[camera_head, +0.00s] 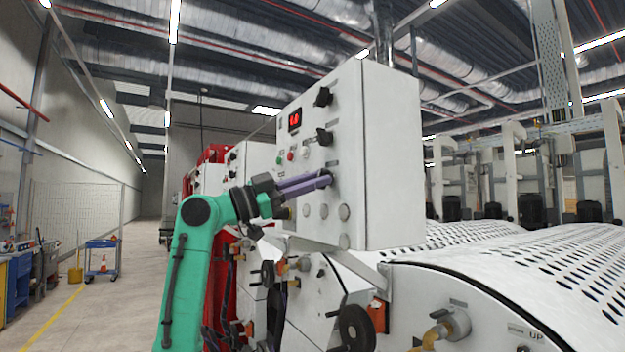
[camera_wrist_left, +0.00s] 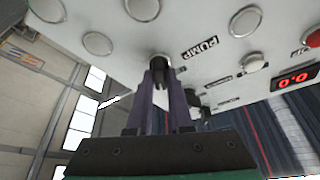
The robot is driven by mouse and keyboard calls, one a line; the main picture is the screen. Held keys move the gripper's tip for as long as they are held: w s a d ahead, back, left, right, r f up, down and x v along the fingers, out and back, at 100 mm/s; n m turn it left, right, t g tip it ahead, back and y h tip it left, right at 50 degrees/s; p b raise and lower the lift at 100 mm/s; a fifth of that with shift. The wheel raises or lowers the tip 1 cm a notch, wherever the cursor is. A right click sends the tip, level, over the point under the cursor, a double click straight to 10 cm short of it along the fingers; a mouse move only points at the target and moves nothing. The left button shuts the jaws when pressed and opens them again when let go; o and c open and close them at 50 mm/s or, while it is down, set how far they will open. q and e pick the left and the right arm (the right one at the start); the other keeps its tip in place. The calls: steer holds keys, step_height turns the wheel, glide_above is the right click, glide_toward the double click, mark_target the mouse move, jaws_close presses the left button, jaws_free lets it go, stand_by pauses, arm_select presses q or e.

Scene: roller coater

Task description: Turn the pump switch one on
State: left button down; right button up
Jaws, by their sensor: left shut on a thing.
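The white control panel (camera_head: 355,200) carries three black rotary switches on its front face, one above another. My left gripper (camera_head: 328,180) reaches the lowest one from the left, its two purple fingers closed around the black switch. In the left wrist view the fingers (camera_wrist_left: 162,72) grip the dark switch (camera_wrist_left: 160,62) on its round base, beside a label reading PUMP (camera_wrist_left: 200,48). The fingers hide most of the switch, so I cannot tell its angle. The upper switch (camera_head: 322,97) and middle switch (camera_head: 324,138) stand free. My right gripper is not in view.
A red digital display (camera_head: 295,120) and small green, red and white buttons sit left of the switches. Round grey caps (camera_head: 323,211) line the panel bottom. Below are a black handwheel (camera_head: 356,328) and valves. Perforated white covers (camera_head: 520,262) spread to the right; open floor lies left.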

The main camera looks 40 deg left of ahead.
arm_select(q)
steer(key=c, duration=0.8)
jaws_free()
steer(key=shift+w, duration=0.3)
steer(key=b+v, duration=0.6)
steer(key=v, duration=0.8)
steer(key=shift+s+a+f, duration=0.1)
steer(key=shift+s+f, duration=0.1)
steer(key=shift+s, duration=0.05)
